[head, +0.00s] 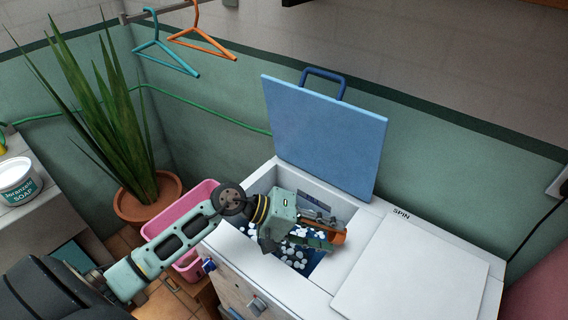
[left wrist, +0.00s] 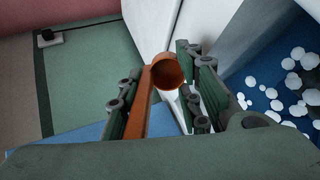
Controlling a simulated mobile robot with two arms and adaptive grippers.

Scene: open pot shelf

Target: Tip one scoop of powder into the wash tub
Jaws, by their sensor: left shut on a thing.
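My left gripper (head: 322,236) is over the open wash tub (head: 258,190) and shut on the handle of an orange scoop (head: 341,223). In the left wrist view the scoop (left wrist: 166,72) extends past the fingertips (left wrist: 160,98), with its round cup opening showing. I see orange-brown inside the cup and cannot tell whether any powder is in it. The tub holds blue water with white suds, which also show at the right of the left wrist view (left wrist: 282,92). My arm hides part of the tub's rim. My right gripper is not in view.
The blue tub lid (head: 325,135) stands open behind the tub. A white spin-side cover (head: 412,270) is on the right. A pink basket (head: 197,205) and potted plant (head: 135,205) stand left. A white soap container (head: 18,183) sits at far left. Hangers (head: 190,45) hang above.

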